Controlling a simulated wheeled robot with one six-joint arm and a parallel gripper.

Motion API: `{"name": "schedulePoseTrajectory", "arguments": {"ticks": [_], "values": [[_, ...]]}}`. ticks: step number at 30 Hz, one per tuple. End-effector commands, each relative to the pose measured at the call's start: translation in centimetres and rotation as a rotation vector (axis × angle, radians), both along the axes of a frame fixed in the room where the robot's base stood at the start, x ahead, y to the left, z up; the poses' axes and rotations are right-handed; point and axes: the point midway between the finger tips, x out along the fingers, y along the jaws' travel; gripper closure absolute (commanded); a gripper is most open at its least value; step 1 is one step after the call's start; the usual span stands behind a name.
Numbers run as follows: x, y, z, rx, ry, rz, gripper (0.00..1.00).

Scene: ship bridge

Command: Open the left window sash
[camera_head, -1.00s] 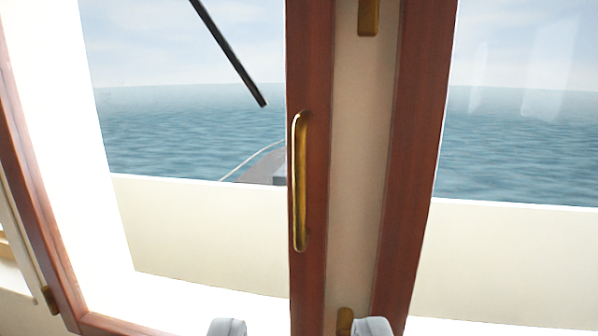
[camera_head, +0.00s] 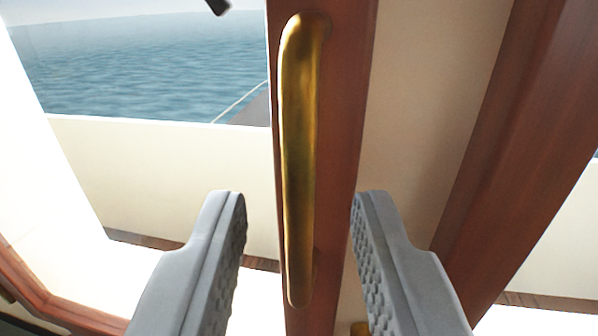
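The left window sash has a reddish-brown wooden frame; its right stile (camera_head: 346,110) stands near the middle of the view and its lower left corner (camera_head: 45,300) shows at the bottom left. A long upright brass handle (camera_head: 299,160) is fixed to the right stile. My gripper (camera_head: 298,195) is open, with one grey finger to the left of the handle and the other to the right. The fingertips are level with the handle's lower half. I see no contact with the handle, and the exact depth between them is hard to tell.
A cream post (camera_head: 425,110) stands right of the sash stile, with another reddish-brown frame (camera_head: 510,150) beyond it. Outside are a pale wall (camera_head: 170,165) and the sea. A black wiper end (camera_head: 218,6) shows at the top.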

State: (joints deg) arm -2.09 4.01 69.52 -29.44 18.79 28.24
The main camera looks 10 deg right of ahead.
Motion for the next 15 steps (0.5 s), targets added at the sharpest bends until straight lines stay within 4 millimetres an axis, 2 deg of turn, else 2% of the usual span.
{"name": "schedulePoseTrajectory", "arguments": {"ticks": [5, 13, 14, 15], "values": [[0.72, -0.12, 0.06, 0.0, -0.001, 0.0, 0.68], [0.82, -0.12, 0.03, 0.0, -0.001, 0.0, 0.68], [0.82, -0.12, 0.03, 0.0, -0.001, 0.0, 0.7], [0.81, -0.12, 0.03, 0.0, -0.001, 0.0, 0.78]]}}
